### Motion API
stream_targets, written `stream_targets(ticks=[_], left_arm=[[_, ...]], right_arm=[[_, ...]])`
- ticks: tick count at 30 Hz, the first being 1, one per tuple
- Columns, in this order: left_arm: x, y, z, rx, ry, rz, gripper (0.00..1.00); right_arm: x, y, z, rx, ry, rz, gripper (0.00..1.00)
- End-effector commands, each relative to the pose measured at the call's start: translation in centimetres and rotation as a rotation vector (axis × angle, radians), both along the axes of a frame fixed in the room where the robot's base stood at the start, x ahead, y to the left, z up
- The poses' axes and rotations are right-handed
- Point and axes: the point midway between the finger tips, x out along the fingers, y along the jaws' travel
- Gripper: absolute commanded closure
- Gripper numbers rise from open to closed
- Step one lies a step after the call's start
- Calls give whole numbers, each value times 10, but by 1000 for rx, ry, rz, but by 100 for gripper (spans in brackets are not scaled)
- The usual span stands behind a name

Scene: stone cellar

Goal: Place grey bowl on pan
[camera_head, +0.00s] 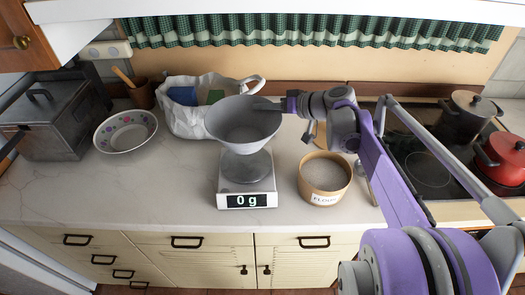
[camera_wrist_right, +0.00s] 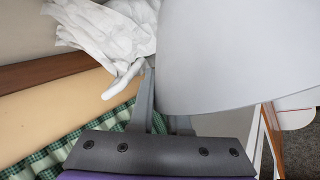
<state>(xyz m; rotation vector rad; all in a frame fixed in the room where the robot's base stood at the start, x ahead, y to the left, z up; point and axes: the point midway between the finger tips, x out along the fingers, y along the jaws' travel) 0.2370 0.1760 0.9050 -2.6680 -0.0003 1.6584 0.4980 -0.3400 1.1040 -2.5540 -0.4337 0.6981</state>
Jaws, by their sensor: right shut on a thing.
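The grey bowl (camera_head: 243,133) is upright in the head view, above the kitchen scale (camera_head: 232,200). The scale's round metal pan (camera_head: 246,168) shows below the bowl, and the display reads 0 g. The bowl hides the back of the pan, and a small gap seems to lie between them. My right gripper (camera_head: 268,105) is shut on the bowl's right rim. In the right wrist view the bowl (camera_wrist_right: 240,55) fills the upper right, with the right gripper's fingers (camera_wrist_right: 162,118) at its edge. My left gripper is not in view.
A flour tub (camera_head: 325,180) stands right of the scale. A patterned dish (camera_head: 126,133) and a metal box (camera_head: 50,125) are at left. A white bag (camera_head: 188,120) stands behind. A stove with a red pot (camera_head: 503,160) is at right. The counter's left front is clear.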

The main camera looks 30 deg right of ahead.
Motion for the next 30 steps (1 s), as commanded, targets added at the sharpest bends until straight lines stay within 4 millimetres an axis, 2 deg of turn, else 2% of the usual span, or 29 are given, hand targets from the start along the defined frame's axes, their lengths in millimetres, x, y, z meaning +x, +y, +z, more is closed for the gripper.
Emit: stream_targets(ticks=[3, 6, 11, 17, 30], left_arm=[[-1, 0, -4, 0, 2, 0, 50], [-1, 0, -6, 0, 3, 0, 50], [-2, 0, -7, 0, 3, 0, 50], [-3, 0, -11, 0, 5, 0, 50], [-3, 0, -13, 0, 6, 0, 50]], right_arm=[[0, 0, -25, 1, 0, 0, 100], [0, 0, -41, 1, 0, 0, 100], [0, 0, -55, 1, 0, 0, 100], [0, 0, -83, 1, 0, 0, 100], [0, 0, -92, 1, 0, 0, 100]])
